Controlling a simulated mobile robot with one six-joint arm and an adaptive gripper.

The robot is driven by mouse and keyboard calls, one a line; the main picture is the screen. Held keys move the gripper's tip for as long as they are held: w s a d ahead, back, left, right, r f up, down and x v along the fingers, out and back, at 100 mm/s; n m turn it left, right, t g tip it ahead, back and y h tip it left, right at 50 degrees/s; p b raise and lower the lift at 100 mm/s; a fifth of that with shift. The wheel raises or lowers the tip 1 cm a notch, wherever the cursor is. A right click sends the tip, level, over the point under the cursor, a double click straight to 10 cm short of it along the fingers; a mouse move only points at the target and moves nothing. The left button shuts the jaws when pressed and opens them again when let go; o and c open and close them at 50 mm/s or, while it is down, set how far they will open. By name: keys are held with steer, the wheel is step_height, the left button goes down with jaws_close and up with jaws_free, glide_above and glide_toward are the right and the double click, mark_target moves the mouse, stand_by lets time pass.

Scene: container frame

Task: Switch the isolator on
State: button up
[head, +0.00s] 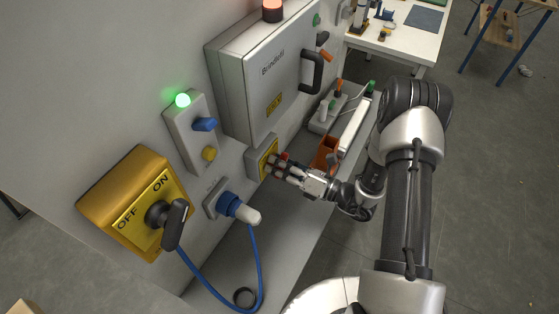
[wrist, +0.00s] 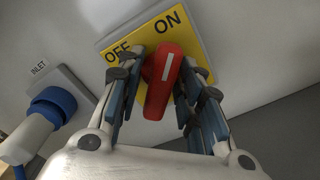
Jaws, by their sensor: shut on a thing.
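The red rotary handle (wrist: 162,85) with a white stripe is mounted on a yellow plate (wrist: 201,45) marked OFF and ON. In the wrist view the handle stands nearly upright, its striped far end below and between the two words, nearer ON. My gripper (wrist: 160,98) is shut on the handle, one finger on each side. In the head view my gripper (head: 277,167) reaches the small yellow plate (head: 263,155) on the wall, and its fingers hide most of the red handle.
A bigger yellow switch box (head: 130,195) with a black handle (head: 174,224), also marked OFF and ON, is at left. A blue plug (head: 231,205) with its cable sits just beside my gripper. A grey cabinet (head: 265,80) is above. An orange bin (head: 326,155) stands on the ledge.

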steer(key=shift+m, duration=0.4)
steer(key=o, duration=0.7)
steer(key=v, duration=1.2)
